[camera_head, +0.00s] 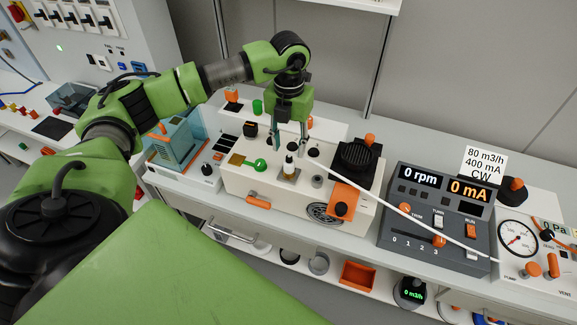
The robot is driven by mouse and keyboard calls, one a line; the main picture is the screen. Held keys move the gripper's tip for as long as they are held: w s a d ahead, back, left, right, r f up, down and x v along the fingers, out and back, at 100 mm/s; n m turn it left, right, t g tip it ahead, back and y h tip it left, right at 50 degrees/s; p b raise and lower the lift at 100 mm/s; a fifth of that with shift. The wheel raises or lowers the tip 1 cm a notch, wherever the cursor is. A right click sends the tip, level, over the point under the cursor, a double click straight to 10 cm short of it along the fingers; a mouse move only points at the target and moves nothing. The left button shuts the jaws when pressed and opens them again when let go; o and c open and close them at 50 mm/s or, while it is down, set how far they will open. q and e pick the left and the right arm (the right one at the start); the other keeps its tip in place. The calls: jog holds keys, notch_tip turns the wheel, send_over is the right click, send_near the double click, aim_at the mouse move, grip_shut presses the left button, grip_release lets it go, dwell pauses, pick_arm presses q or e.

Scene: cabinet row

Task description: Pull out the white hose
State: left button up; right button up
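The white hose (437,232) runs from the top of the cream-coloured box (262,189) in the middle, across the front of the dark display unit, to the gauge box at the right. Its left end lies at the box top, close to my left gripper; how it sits there is too small to tell. My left gripper (290,147) points down over the back part of the box top. Its two fingers are apart with a gap between them, and I see no hose in the gap. My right gripper is not in view.
The dark display unit (428,214) reads 0 rpm and 0 mA. The gauge box (521,241) stands at the right edge. A black round part (357,157) and an orange piece (343,199) sit on the cream-coloured box. A blue box (177,143) stands left. A lower shelf holds an orange tray (358,274).

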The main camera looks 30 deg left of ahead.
aim_at(289, 161)
pick_arm(q)
notch_tip(289, 161, down, 9)
jog(key=b, duration=0.6)
dwell(1.0)
grip_shut()
jog(key=shift+r, duration=0.1)
jog(key=shift+r, duration=0.1)
jog(key=shift+r+p, duration=1.75)
jog(key=shift+r, duration=1.15)
